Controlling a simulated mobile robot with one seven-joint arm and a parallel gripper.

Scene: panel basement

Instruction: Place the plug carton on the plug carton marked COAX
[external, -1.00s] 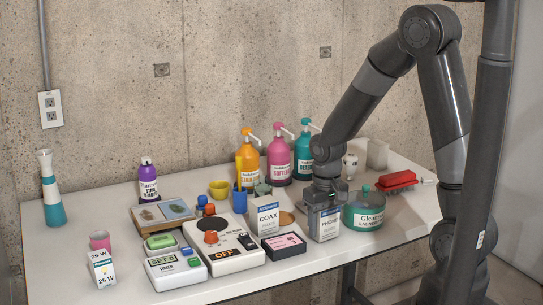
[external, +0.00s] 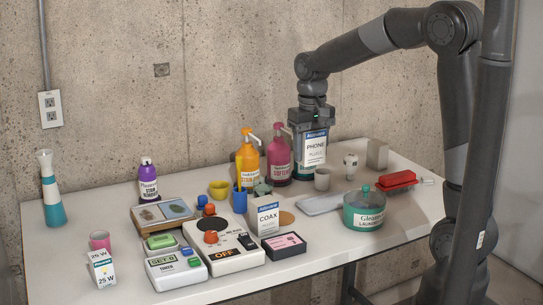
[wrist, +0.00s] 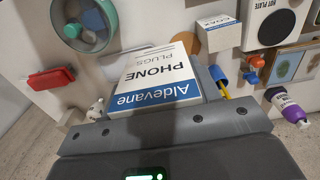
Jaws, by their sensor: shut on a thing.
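My gripper (external: 312,122) is shut on a white and blue carton marked PHONE PLUGS (external: 313,149) and holds it upright, high above the back of the table. The same PHONE carton fills the middle of the wrist view (wrist: 155,82). The plug carton marked COAX (external: 268,219) stands upright on the table, lower and to the left of my gripper. Its top and part of its face show in the wrist view (wrist: 219,33). Nothing lies on top of the COAX carton.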

